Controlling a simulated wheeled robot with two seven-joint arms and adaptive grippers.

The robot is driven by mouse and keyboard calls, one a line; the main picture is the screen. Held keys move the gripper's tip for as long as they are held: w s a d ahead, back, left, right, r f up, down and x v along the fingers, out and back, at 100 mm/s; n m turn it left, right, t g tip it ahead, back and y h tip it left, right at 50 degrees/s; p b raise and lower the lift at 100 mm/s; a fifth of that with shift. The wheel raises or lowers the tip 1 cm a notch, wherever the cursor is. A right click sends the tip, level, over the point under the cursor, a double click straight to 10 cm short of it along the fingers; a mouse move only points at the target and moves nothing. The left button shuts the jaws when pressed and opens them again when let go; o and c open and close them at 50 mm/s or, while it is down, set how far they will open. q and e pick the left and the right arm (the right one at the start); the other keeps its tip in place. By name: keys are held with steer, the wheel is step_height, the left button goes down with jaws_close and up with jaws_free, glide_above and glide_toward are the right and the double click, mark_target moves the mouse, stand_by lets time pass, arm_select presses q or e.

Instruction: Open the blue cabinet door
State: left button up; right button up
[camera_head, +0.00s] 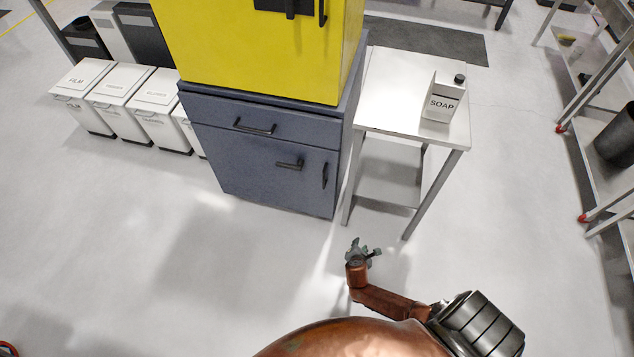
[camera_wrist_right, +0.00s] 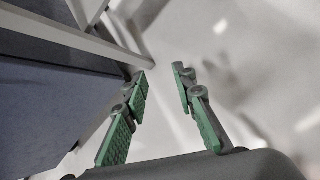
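The blue cabinet (camera_head: 275,155) stands at the upper middle of the head view, under a yellow cabinet. Its door (camera_head: 255,172) looks shut, below a drawer (camera_head: 262,122). My right gripper (camera_head: 362,250) is in front and to the right of the cabinet, apart from the handles. In the right wrist view its green-padded fingers (camera_wrist_right: 162,82) are spread with nothing between them. A blue-grey cabinet surface (camera_wrist_right: 50,100) fills the left there. My left gripper is not in view.
A white table (camera_head: 400,80) with a soap bottle (camera_head: 443,98) stands close beside the cabinet's right side. White labelled bins (camera_head: 158,100) stand to its left. A metal shelf rack (camera_head: 605,150) is at the far right. The floor in front of the cabinet is clear.

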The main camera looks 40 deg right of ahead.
steer(key=w+a+r+n+t+h+b, duration=0.2)
steer(key=w+r+n+t+b, duration=0.4)
steer(key=w, duration=0.6)
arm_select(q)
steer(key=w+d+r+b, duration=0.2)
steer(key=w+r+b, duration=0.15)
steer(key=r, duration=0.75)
arm_select(e)
steer(key=n+t+h, duration=0.2)
steer(key=n+t, duration=0.1)
glide_toward(323, 187)
step_height(323, 187, up, 4)
steer(key=w+d, duration=0.2)
steer(key=b+x, duration=0.1)
steer(key=x, duration=0.1)
steer(key=b+x, duration=0.1)
steer(key=x, duration=0.2)
steer(key=b+x, duration=0.1)
steer(key=x, duration=0.1)
steer(key=shift+w+d+r, duration=0.1)
steer(key=shift+w+r, duration=0.15)
steer(key=shift+w, duration=0.15)
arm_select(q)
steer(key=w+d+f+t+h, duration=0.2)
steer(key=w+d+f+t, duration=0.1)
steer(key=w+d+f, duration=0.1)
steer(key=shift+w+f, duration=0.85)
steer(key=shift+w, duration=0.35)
arm_select(e)
steer(key=shift+c, duration=0.5)
